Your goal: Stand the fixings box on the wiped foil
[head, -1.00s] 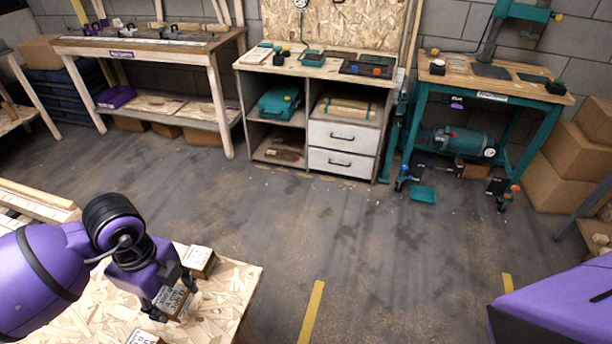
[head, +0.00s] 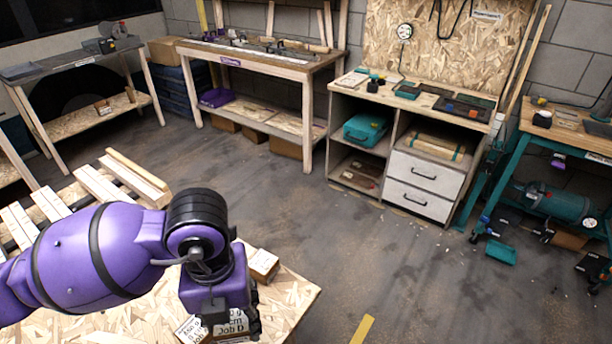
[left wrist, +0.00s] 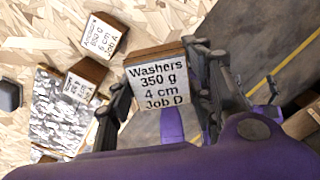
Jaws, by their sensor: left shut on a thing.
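My left gripper (left wrist: 165,92) is shut on a small box labelled "Washers 350 g 4 cm Job D" (left wrist: 157,80). In the head view the held box (head: 230,326) shows below my left gripper (head: 234,318), partly cut off by the frame. In the left wrist view a crinkled silvery foil patch (left wrist: 58,122) lies on the chipboard table, left of the held box. A second labelled box (left wrist: 82,72) overlaps the foil's upper part; whether it rests on it is unclear.
Another labelled box, marked Job A (left wrist: 100,38), stands on the chipboard table (head: 292,298). A dark hexagonal object (left wrist: 9,95) is at the left edge of the wrist view.

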